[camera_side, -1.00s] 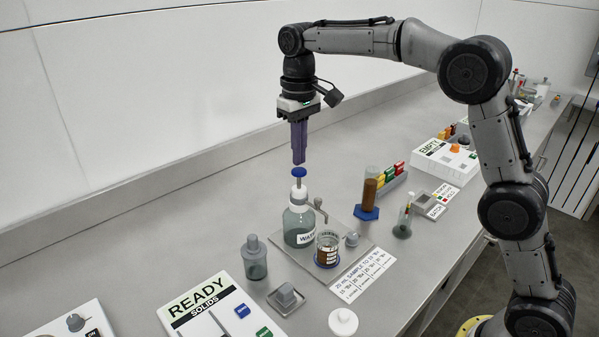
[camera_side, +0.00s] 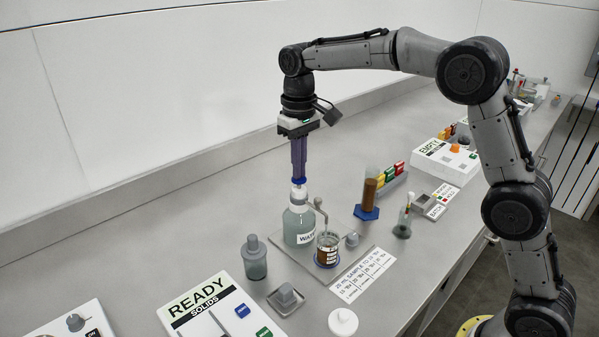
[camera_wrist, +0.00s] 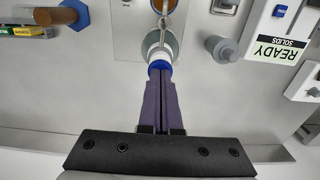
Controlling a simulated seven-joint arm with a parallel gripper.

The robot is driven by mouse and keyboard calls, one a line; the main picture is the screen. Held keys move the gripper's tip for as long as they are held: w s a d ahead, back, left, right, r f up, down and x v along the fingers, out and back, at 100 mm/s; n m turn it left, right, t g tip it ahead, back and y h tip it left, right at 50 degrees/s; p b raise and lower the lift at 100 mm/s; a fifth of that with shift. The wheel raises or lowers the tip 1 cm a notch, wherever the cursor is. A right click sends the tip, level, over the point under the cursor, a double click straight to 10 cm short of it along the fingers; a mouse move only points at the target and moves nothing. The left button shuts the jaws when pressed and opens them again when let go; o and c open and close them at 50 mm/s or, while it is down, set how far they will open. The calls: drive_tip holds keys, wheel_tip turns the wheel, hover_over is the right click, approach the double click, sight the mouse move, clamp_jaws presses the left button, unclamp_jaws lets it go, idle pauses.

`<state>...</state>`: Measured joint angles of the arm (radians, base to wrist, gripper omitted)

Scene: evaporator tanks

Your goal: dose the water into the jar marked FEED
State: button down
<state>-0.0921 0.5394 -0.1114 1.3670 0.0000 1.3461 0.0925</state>
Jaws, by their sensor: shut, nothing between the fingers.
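The water bottle (camera_side: 298,228) is clear with a white collar, a blue pump top (camera_side: 299,182) and a label starting "WAT". It stands on a grey plate. My gripper (camera_side: 299,177) is shut and empty, pointing down with its purple fingertips at the blue top, which looks pressed down. In the wrist view the fingers (camera_wrist: 163,90) reach the blue top (camera_wrist: 159,68). A small jar (camera_side: 327,249) with brown contents, a white label and a blue base stands right of the bottle. Its label is too small to read here, so I cannot tell whether it says FEED.
A grey-capped bottle (camera_side: 254,258) stands left of the plate. A brown cylinder on a blue hexagonal base (camera_side: 367,212) and a small flask (camera_side: 402,226) stand to the right. The bench behind the bottle is clear.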

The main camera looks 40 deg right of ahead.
drive_tip(key=shift+f, duration=0.6)
drive_tip(key=shift+r, duration=2.35)
drive_tip(key=shift+f, duration=0.15)
drive_tip(key=shift+f, duration=2.15)
drive_tip(key=shift+r, duration=2.3)
